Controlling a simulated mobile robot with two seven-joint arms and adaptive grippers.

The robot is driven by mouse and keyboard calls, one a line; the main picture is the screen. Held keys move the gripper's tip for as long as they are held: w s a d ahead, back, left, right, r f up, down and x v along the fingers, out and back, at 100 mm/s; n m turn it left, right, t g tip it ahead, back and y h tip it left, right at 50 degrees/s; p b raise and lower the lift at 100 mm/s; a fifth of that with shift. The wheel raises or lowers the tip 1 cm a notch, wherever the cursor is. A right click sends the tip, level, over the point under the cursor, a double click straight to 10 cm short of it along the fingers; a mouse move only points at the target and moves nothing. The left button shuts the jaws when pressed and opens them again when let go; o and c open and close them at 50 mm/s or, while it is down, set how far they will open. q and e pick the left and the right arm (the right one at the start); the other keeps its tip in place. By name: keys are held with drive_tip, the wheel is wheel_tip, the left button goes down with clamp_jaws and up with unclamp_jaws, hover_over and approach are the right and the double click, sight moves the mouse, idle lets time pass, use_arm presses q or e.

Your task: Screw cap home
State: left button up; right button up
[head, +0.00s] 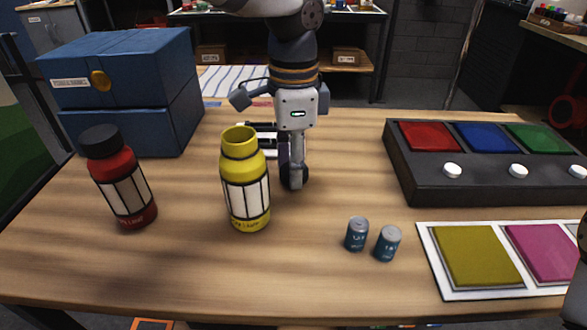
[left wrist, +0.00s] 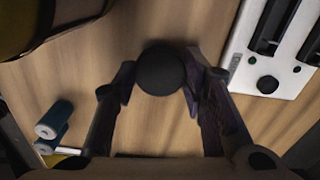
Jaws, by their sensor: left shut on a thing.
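The yellow bottle (head: 240,180) stands upright on the table with its neck open and no cap on it. Part of it also shows at the upper left of the left wrist view (left wrist: 38,25). My left gripper (head: 293,178) points down just right of the bottle, apart from it. In the left wrist view its fingers (left wrist: 160,80) are shut on a round black cap (left wrist: 160,70). In the head view the cap is partly hidden by the fingers, and I cannot tell whether it touches the table.
A red bottle (head: 122,185) with a black cap stands at the left, before a blue drawer box (head: 120,85). Two small cans (head: 357,234) stand front right of the yellow bottle. A button console (head: 480,185) and a panel of coloured pads (head: 430,275) lie at the right.

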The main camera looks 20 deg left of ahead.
use_arm(q)
drive_tip(key=s+d+r+p, duration=0.1)
drive_tip(key=s+d+r, duration=0.4)
drive_tip(key=s+r, duration=0.6)
drive_tip(key=shift+s+d+r+p, duration=0.15)
drive_tip(key=shift+s+r+p, duration=0.15)
drive_tip(key=shift+s, duration=0.75)
use_arm(e)
drive_tip(key=shift+w+r+t, duration=0.5)
drive_tip(key=shift+w+r, duration=0.55)
drive_tip(key=shift+w, duration=0.1)
drive_tip(key=shift+o, duration=0.6)
